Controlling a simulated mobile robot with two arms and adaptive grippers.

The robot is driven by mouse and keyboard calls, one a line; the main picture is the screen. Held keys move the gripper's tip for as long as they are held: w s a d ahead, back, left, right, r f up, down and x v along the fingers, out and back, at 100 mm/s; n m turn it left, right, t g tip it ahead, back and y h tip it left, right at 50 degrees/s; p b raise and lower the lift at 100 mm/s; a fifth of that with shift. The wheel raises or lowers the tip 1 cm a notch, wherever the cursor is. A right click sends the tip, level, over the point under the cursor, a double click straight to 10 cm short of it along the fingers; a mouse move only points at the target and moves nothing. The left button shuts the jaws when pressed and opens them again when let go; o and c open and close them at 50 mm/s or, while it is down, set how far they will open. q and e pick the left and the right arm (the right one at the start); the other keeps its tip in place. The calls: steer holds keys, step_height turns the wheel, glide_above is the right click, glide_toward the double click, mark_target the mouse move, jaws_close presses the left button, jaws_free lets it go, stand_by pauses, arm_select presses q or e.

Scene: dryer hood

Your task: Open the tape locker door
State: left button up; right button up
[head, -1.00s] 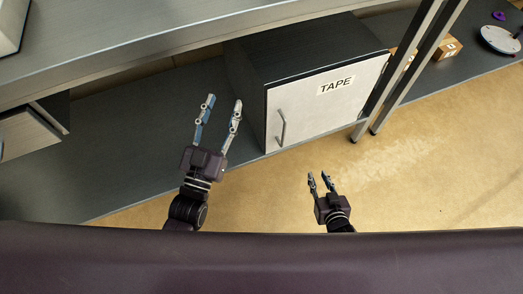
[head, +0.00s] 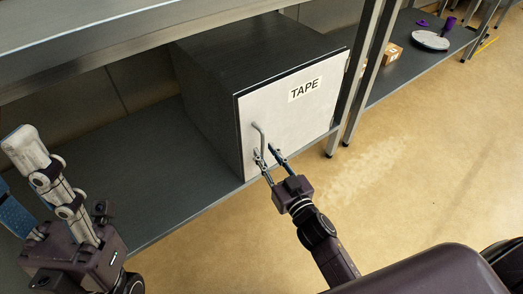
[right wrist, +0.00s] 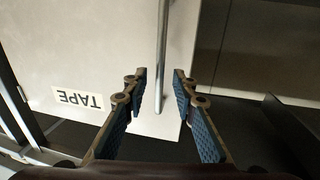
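The tape locker (head: 215,75) is a dark box on the lower shelf. Its pale door (head: 300,122), labelled TAPE, appears shut. A metal bar handle (head: 258,138) stands upright near the door's left edge. My right gripper (head: 264,153) is at the handle's lower part. In the right wrist view the handle (right wrist: 162,45) runs between the fingertips of the open right gripper (right wrist: 160,74), with a gap visible on each side. My left gripper (head: 10,165) is at the left picture edge, away from the locker, with its fingers apart and partly cut off.
The dark lower shelf (head: 135,165) is bare left of the locker. Metal posts (head: 362,75) stand right of it. Beyond them are a cardboard box (head: 392,52) and a round pale object (head: 430,41). The floor (head: 400,170) in front is clear.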

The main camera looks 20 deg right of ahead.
mark_target(263, 150)
steer(key=shift+w+a, duration=0.2)
steer(key=shift+w, duration=1.3)
steer(key=shift+c, duration=0.6)
jaws_close()
